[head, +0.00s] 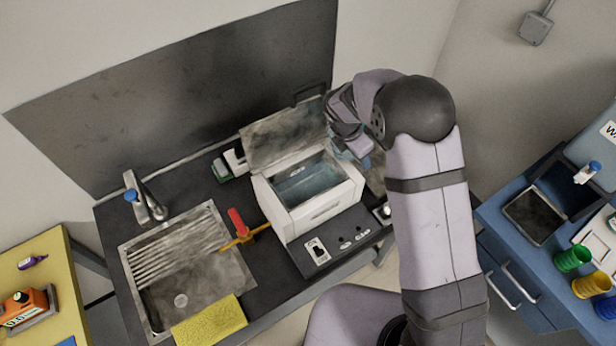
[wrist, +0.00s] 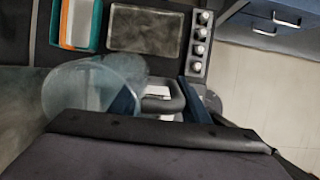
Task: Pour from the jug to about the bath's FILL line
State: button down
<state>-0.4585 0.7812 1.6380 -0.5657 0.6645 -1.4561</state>
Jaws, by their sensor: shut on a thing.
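The white bath (head: 318,212) stands on the dark bench in the middle of the head view, its grey lid (head: 285,138) raised at the back. Its basin looks bluish inside; I cannot make out the FILL line or the level. My gripper (wrist: 162,102) is shut on the handle of the clear, bluish jug (wrist: 88,88). The jug's round body is left of the fingers in the wrist view. In the head view my gripper is at the bath's right rear corner, and the arm hides most of the jug. I cannot tell how much liquid it holds.
A steel sink (head: 158,308) with a tap (head: 146,200) and yellow sponge (head: 210,320) is left of the bath.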

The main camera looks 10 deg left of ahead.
jog(key=shift+s+a+f+t+h, duration=0.1)
jog(key=shift+a+f+t+h, duration=0.15)
jog(key=shift+t+h, duration=0.3)
jog(key=shift+s+a+r+b, duration=0.1)
jog(key=shift+r+b, duration=0.1)
jog(key=shift+b, duration=0.35)
jog(key=t+h+b, duration=0.1)
jog(key=b, duration=0.3)
jog(key=s+t+h+b, duration=0.1)
jog(key=b, duration=0.3)
jog(key=shift+a+f, duration=0.1)
jog(key=shift+a, duration=0.25)
jog(key=t+b, duration=0.1)
jog(key=b, duration=0.1)
jog(key=shift+h+b, duration=0.3)
jog(key=shift+h, duration=0.05)
jog(key=shift+w+r, duration=0.1)
jog(key=shift+r, duration=0.3)
jog(key=shift+f+t, duration=0.15)
jog(key=shift+t, duration=0.1)
jog(key=shift+w+d+f+t+h+b, duration=0.1)
jog(key=shift+t+h+b, duration=0.75)
jog(key=shift+b, duration=1.8)
jog(key=shift+d+f+t+h+b, duration=0.1)
jog(key=shift+t+h+b, duration=0.7)
jog(key=shift+b, duration=1.85)
